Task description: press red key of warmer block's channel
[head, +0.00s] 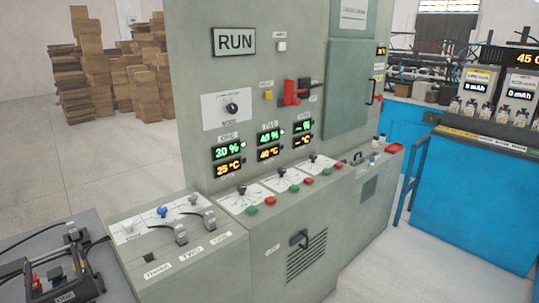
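A grey-green control cabinet (190,110) shows three channels. The left channel's displays read about 30 % and 25 °C (228,168). The middle channel's read 40 % and 40 °C (268,153), the higher temperature. The right channel's lower display (303,139) appears to show dashes. On the sloped desk each channel has a dial, a green key and a red key: the left red key (270,200), the middle red key (308,181) and the right red key (340,166). The middle green key (295,188) is left of its red key. Neither gripper is in view.
A lower panel (165,235) with plugs and cables stands at the left of the desk. A red lever (290,93) is on the cabinet. A blue bench (470,205) stands right; floor between is clear.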

